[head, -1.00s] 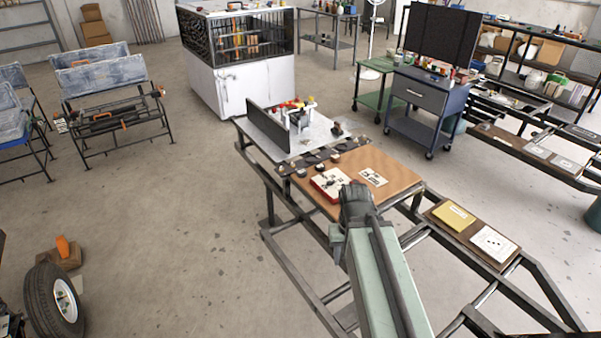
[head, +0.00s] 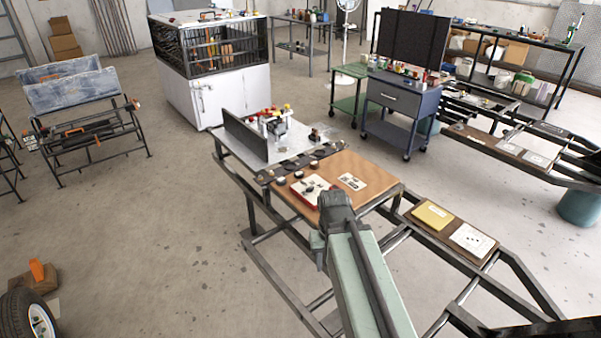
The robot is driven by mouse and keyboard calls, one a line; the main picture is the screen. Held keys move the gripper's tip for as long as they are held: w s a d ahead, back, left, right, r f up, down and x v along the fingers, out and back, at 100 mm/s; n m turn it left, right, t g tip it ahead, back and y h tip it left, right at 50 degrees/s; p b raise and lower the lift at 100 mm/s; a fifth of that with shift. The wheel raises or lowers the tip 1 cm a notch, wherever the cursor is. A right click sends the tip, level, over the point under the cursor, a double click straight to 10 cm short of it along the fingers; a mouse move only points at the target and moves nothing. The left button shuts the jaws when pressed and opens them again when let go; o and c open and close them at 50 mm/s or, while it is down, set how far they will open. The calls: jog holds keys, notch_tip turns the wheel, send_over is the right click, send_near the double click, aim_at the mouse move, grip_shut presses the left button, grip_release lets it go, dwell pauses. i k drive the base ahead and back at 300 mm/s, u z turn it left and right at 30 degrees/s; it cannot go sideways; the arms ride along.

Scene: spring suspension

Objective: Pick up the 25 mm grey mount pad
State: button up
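Several small round pads or discs stand near the dark strip (head: 268,177) across the bench, among them one at the strip's near edge (head: 281,181) and another beside it (head: 299,174). They are too small to tell which is the 25 mm grey mount pad. My gripper (head: 335,202) is at the end of my green arm, over the near edge of the brown board (head: 358,172). It is seen from behind, so its fingers are hidden. The pads are beyond it, up and to the left in the picture.
A red-edged tray (head: 306,192) and a white card (head: 352,181) lie on the brown board. A dark upright panel (head: 245,136) stands on the grey bench top behind. A yellow pad (head: 432,214) and white sheet (head: 472,240) lie right. Open floor is left.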

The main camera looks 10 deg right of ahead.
aim_at(280, 180)
jog(key=k, duration=0.45)
jog(key=u, duration=0.65)
jog(key=i, duration=1.85)
jog(key=u, duration=0.85)
jog(key=i, duration=0.95)
